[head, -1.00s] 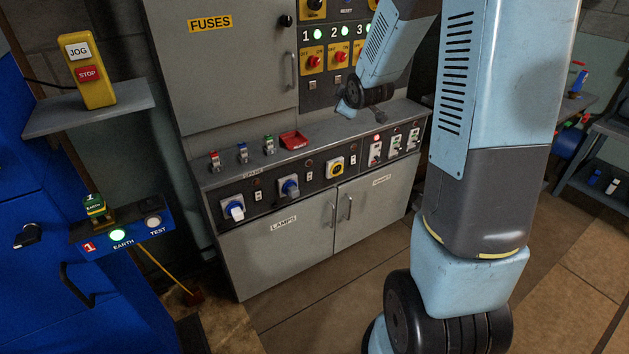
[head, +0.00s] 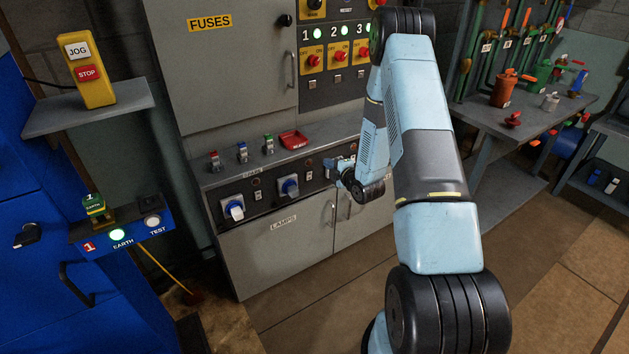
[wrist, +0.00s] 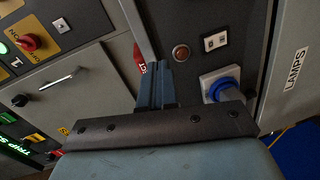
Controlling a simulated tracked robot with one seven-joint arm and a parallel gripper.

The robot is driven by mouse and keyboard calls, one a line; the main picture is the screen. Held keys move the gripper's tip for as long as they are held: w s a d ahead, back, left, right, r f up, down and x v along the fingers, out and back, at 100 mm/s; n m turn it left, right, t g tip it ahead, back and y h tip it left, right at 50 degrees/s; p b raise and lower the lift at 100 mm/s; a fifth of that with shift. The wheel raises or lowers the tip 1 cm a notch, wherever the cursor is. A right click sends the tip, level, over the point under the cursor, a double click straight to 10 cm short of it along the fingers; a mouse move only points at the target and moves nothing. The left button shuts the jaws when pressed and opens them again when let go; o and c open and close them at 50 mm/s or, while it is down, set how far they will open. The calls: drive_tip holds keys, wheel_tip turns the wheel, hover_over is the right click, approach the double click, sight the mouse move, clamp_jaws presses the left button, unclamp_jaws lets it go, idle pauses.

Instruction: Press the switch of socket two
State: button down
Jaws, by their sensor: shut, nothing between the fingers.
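The socket panel (head: 270,197) runs along the front of the grey cabinet. The second socket from the left (head: 288,187) holds a blue plug; it also shows in the wrist view (wrist: 220,85). Its small white rocker switch (head: 309,176) sits to its right, under a red lamp (head: 309,162). In the wrist view the switch (wrist: 215,42) is right of my fingers, beside the lamp (wrist: 181,52). My gripper (wrist: 155,68) is shut and empty, apart from the switch. In the head view my gripper (head: 332,169) is before the panel, just right of the switch, and its tips are small.
The first socket (head: 233,209) has a white and blue plug. My arm hides the panel's right part. A blue cabinet (head: 60,220) stands at left, a workbench (head: 540,115) at right.

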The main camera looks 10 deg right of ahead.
sight(310, 174)
drive_tip(key=s+f+n+t, duration=0.1)
drive_tip(key=s+f, duration=0.3)
drive_tip(key=f, duration=0.2)
drive_tip(key=s+f+t+y, duration=0.1)
drive_tip(key=s+f+t, duration=0.1)
drive_tip(key=f, duration=0.4)
drive_tip(key=shift+s+n, duration=0.4)
drive_tip(key=shift+s, duration=0.45)
drive_tip(key=shift+a, duration=0.1)
drive_tip(key=x, duration=1.4)
